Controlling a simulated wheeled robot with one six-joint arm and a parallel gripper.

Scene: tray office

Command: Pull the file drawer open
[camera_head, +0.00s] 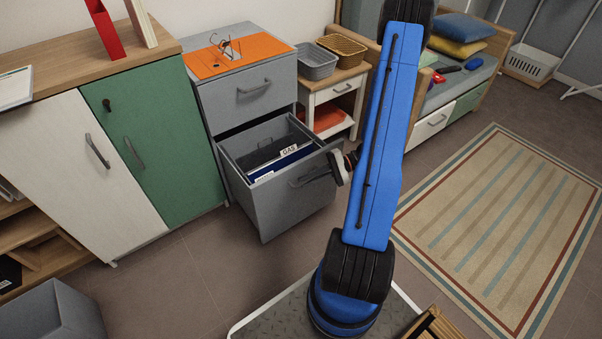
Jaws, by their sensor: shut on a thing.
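The grey file drawer (282,202) is the lower drawer of the grey file cabinet (246,98). It stands pulled well out, and hanging files (270,166) with labels show inside it. Its handle (309,179) is on the front face, partly covered at the right end by my gripper. My gripper (334,175) is at the drawer front, shut on the handle. My blue arm hides part of its body, and its fingertips are small in view. The upper drawer of the cabinet is shut.
A green and white cupboard (152,150) stands left of the cabinet. A small side table (335,88) with baskets stands right of it. A striped rug (500,225) lies at the right. A grey bin (52,318) is at the lower left. Bare floor (185,275) lies before the drawer.

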